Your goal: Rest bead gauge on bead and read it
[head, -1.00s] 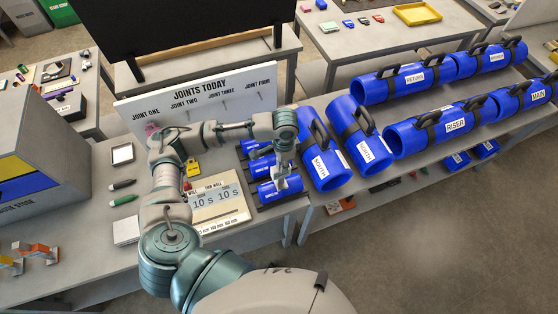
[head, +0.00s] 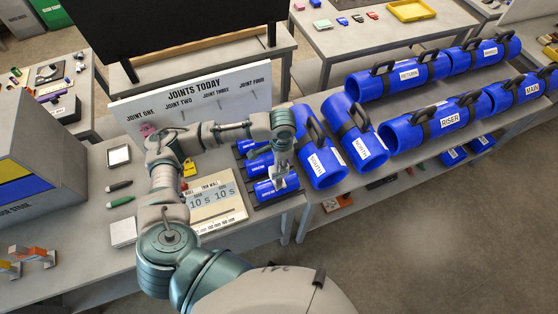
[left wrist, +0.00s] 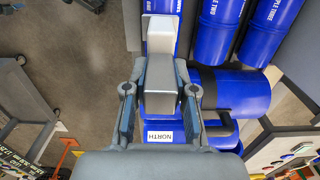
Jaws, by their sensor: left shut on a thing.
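My left gripper (left wrist: 160,92) is shut on a grey, block-like bead gauge (left wrist: 160,75), which fills the space between its fingers in the left wrist view. In the head view my left gripper (head: 281,168) points down over the near end of the rack, with the pale gauge (head: 282,182) at its tip. The nearest blue sample pipe (head: 266,190) lies beside and partly under the gauge. In the wrist view the gauge's far end overlaps a blue pipe; I cannot tell whether it touches. The bead and any gauge reading are too small or hidden. My right gripper is not in view.
More blue samples (head: 257,165) lie behind on the rack. Large blue pipes with black handles, one marked RISER (head: 440,122), stand close to the right. A cream timing board (head: 215,200) lies left of the rack. The JOINTS TODAY board (head: 195,100) stands behind.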

